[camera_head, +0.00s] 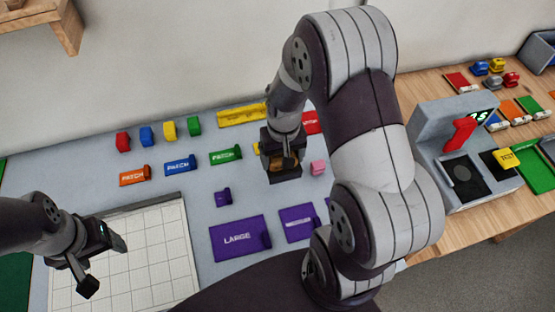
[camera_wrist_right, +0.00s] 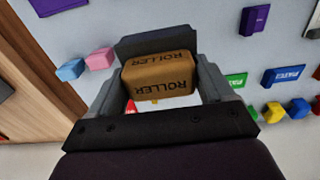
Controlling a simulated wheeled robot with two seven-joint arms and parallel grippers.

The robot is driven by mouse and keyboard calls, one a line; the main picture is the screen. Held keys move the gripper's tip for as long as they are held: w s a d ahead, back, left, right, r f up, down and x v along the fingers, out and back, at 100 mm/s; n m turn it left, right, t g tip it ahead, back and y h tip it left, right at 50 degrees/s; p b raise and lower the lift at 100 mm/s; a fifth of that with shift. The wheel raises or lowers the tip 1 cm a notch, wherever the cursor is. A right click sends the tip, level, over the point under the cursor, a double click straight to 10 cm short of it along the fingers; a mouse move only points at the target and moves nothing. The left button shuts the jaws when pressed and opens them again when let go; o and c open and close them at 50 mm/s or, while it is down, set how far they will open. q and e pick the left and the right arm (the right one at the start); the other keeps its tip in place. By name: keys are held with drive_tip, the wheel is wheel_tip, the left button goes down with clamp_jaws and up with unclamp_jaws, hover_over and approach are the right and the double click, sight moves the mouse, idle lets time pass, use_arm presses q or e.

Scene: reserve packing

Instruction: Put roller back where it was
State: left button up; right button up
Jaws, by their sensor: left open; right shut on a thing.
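The roller (camera_wrist_right: 158,76) is a brown block with "ROLLER" printed on two faces. In the right wrist view it sits between the jaws of my right gripper, which is shut on it. In the head view my right gripper (camera_head: 283,172) is over the middle of the grey-blue board (camera_head: 190,215), and only a small brown part of the roller shows there. I cannot tell how far the roller is from the board. My left gripper (camera_head: 103,265) is open and empty over the white gridded mat (camera_head: 150,250) at the lower left.
Purple blocks, including one marked LARGE (camera_head: 240,238), lie below my right gripper. Green (camera_head: 226,155), blue and orange labelled blocks are to its left, and a pink block (camera_head: 318,168) is to its right. A grey device with a red handle (camera_head: 460,134) stands on the wooden table at right.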

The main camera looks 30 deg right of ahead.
drive_tip(key=w, duration=0.1)
drive_tip(key=w+f, duration=0.1)
drive_tip(key=shift+w+a+f, duration=0.1)
drive_tip(key=shift+w+f, duration=0.2)
drive_tip(key=shift+w, duration=0.05)
drive_tip(key=f, duration=0.1)
drive_tip(key=f+p, duration=0.1)
drive_tip(key=f, duration=0.1)
drive_tip(key=shift+s+a+f, duration=0.2)
drive_tip(key=shift+f, duration=0.1)
drive_tip(key=shift+w+d+f, duration=0.1)
drive_tip(key=shift+w+f, duration=0.1)
drive_tip(key=shift+f, duration=0.05)
